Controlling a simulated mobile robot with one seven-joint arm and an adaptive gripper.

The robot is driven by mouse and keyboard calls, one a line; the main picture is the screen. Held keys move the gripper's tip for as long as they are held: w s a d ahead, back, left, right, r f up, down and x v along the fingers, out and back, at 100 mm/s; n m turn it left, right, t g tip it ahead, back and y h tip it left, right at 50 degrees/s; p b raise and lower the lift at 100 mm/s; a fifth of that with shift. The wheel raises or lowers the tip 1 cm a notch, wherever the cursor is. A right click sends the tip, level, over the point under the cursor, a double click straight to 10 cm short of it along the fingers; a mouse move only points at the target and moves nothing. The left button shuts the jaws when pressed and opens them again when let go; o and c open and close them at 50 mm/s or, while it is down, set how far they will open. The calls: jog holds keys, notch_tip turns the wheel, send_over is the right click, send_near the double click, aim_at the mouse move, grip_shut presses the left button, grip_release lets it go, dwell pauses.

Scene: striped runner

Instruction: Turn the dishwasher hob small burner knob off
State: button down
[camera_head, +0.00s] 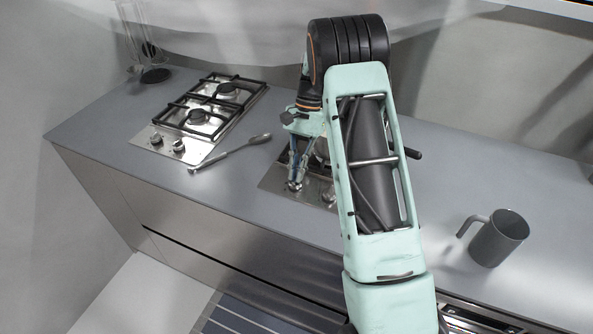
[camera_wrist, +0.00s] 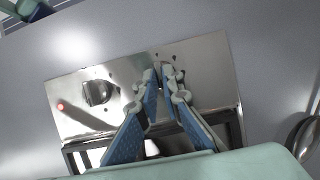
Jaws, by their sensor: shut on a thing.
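My gripper (camera_head: 295,184) reaches down to the front control strip of the nearer hob (camera_head: 272,182), at its left knob. In the wrist view my gripper (camera_wrist: 164,74) has its blue-and-grey fingertips close together on this knob, which they almost fully hide. The hob's other knob (camera_head: 329,196) is free, to the right of my gripper. It shows in the wrist view (camera_wrist: 97,92) on the left, with a small red light (camera_wrist: 60,106) beside it. My arm hides most of the hob's burners, and the knob's pointer cannot be seen.
A second two-burner hob (camera_head: 205,115) with its own knobs is to the left. A spoon (camera_head: 229,152) lies between the hobs. A grey mug (camera_head: 498,238) stands at the right. Glassware (camera_head: 154,74) stands at the back left. The counter between hob and mug is clear.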

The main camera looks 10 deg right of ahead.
dwell(0.4)
jog(key=c, duration=2.1)
grip_release()
jog(key=shift+r, duration=0.1)
jog(key=v, duration=1.1)
jog(key=shift+w+r, duration=0.1)
jog(key=shift+r, duration=0.3)
